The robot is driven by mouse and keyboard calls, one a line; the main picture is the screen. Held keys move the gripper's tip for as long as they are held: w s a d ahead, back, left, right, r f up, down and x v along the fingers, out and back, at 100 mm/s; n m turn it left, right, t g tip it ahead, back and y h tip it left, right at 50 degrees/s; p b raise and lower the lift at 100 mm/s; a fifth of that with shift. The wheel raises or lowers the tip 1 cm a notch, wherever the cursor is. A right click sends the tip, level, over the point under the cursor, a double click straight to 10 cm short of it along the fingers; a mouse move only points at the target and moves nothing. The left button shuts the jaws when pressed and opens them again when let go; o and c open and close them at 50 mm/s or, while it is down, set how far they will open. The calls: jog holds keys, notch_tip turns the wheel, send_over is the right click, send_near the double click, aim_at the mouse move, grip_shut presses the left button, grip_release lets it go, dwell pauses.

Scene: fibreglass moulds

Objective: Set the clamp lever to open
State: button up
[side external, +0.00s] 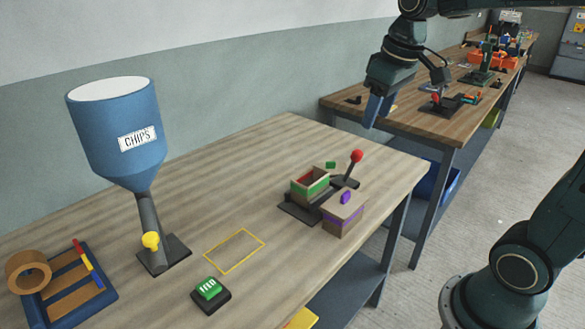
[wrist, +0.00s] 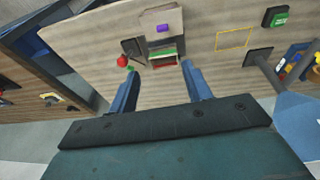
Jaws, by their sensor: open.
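The clamp lever has a red knob (side external: 356,157) on a dark stem and stands tilted on a dark base (side external: 296,211). The red knob also shows in the wrist view (wrist: 123,61), near the left finger. An open wooden box with green trim (side external: 310,194) sits on the base beside the lever. A wooden block with purple trim (side external: 341,222) is in front of it. My gripper (side external: 372,122) is open and empty, above and behind the lever, apart from it. Its two blue fingers are spread in the wrist view (wrist: 159,68). No open marking is legible.
A purple piece (side external: 346,197) lies on the purple-trimmed block, and a small green piece (side external: 331,165) lies behind the box. A blue chips hopper (side external: 115,140), a yellow outline (side external: 234,251) and a green button (side external: 208,289) are to the left. A second bench stands behind.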

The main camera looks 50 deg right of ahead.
jog(key=w+d+f+g, duration=0.2)
jog(key=w+d+f, duration=0.1)
jog(key=w+d, duration=0.45)
send_over(357, 150)
notch_tip(357, 150, down, 4)
jog(key=shift+d+f+g+y, duration=0.1)
jog(key=shift+f+g+y, duration=0.05)
jog(key=shift+g+y, duration=0.2)
jog(key=shift+f, duration=0.1)
notch_tip(357, 150, down, 14)
jog(key=shift+r, duration=0.2)
grip_shut()
